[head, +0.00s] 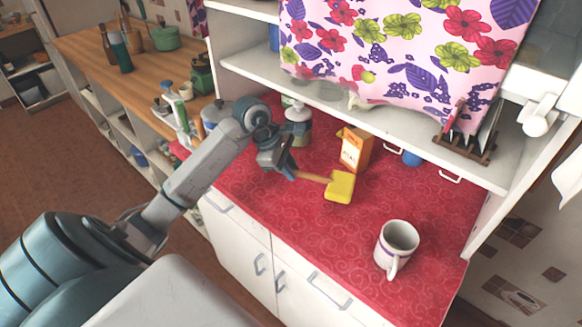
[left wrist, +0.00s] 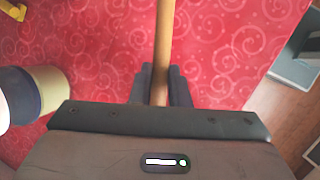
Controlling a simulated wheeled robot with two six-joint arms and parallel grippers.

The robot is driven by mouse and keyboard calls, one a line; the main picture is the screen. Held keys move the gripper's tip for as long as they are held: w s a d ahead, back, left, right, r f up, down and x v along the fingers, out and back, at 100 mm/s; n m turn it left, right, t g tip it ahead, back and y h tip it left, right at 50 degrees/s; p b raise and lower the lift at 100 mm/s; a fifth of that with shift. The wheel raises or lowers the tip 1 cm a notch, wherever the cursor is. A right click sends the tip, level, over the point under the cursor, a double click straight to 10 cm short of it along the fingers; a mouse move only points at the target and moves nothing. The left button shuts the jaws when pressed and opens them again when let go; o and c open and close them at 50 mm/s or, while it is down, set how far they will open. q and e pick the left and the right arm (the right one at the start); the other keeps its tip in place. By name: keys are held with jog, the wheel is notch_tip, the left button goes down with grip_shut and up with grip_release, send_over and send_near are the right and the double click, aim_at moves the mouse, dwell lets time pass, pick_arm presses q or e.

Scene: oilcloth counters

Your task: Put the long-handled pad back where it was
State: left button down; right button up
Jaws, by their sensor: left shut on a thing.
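The long-handled pad has a yellow head (head: 340,187) and a thin wooden handle (head: 312,177) in the head view. My left gripper (head: 283,170) is shut on the handle's left end, and the head points to the right over the red counter. I cannot tell if the pad touches the counter. My right gripper is not in view.
An orange-and-white box (head: 355,150) stands just behind the pad's head. A white mug (head: 397,248) stands at the front right of the red counter (head: 300,228). A jar (head: 298,125) is behind my gripper. A white shelf (head: 380,115) overhangs the back.

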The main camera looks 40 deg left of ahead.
aim_at(291, 185)
pick_arm(q)
jog(key=shift+w+a, duration=0.3)
jog(key=shift+w, duration=0.3)
notch_tip(291, 185, down, 4)
jog(key=p, duration=0.2)
jog(key=shift+r+p, duration=0.25)
jog(key=shift+p, duration=0.05)
jog(key=shift+f, duration=0.1)
jog(key=shift+f+b, duration=0.15)
jog(key=shift+b, duration=0.2)
jog(key=c, duration=1.4)
grip_release()
